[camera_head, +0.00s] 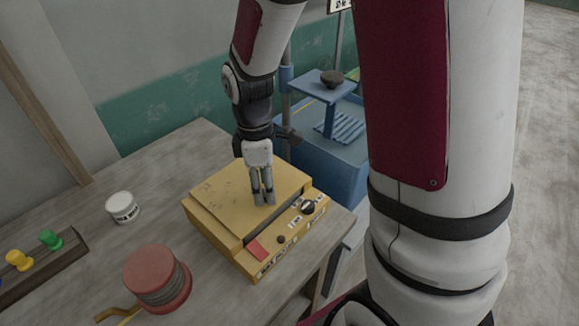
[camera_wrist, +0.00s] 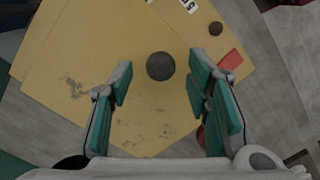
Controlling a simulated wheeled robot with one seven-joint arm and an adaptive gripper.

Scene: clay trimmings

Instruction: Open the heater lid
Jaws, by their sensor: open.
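The heater is a yellow box (camera_head: 213,228) on the table, with a flat, scuffed yellow lid (camera_head: 222,191) that lies shut on top. The lid also fills much of the wrist view (camera_wrist: 85,65). A dark round knob (camera_wrist: 160,66) stands on the lid in the wrist view. In the head view my fingers hide it. My gripper (camera_head: 263,199) points down over the lid. Its teal-padded fingers (camera_wrist: 159,78) are open, one on each side of the knob in the picture, apart from it. I cannot tell the exact height of the fingertips above the lid.
The heater's front panel has a red square (camera_head: 257,250), a small dark knob (camera_head: 281,239) and a black dial (camera_head: 308,207). A white jar (camera_head: 122,207), a red spool (camera_head: 157,279) and a peg rack (camera_head: 45,272) stand left. A blue machine (camera_head: 325,150) stands behind right.

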